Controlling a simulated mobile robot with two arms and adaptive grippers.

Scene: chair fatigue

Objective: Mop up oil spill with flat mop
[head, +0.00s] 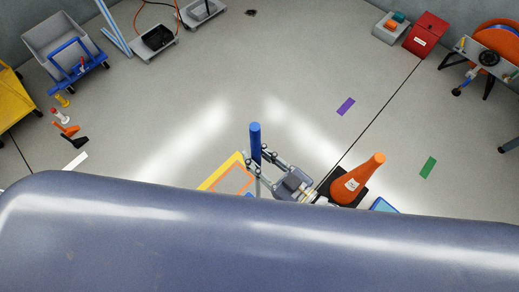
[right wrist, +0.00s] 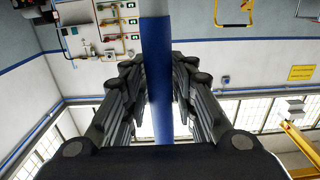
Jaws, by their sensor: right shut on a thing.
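A blue pole (head: 255,142), likely the flat mop's handle, stands up in the middle of the head view. My right gripper (head: 257,165) is shut on it just below its top end. In the right wrist view the blue pole (right wrist: 156,75) runs between the two fingers of the right gripper (right wrist: 158,95). The mop head is not clearly seen; my own body hides the lower part of the head view. I cannot make out an oil spill. My left gripper is not in view.
An orange cone (head: 361,180) on a black base stands close right of my right arm. A yellow-edged panel (head: 214,176) lies left of the pole. A blue-framed cart (head: 68,55) and red box (head: 425,35) stand farther back. The middle floor is clear.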

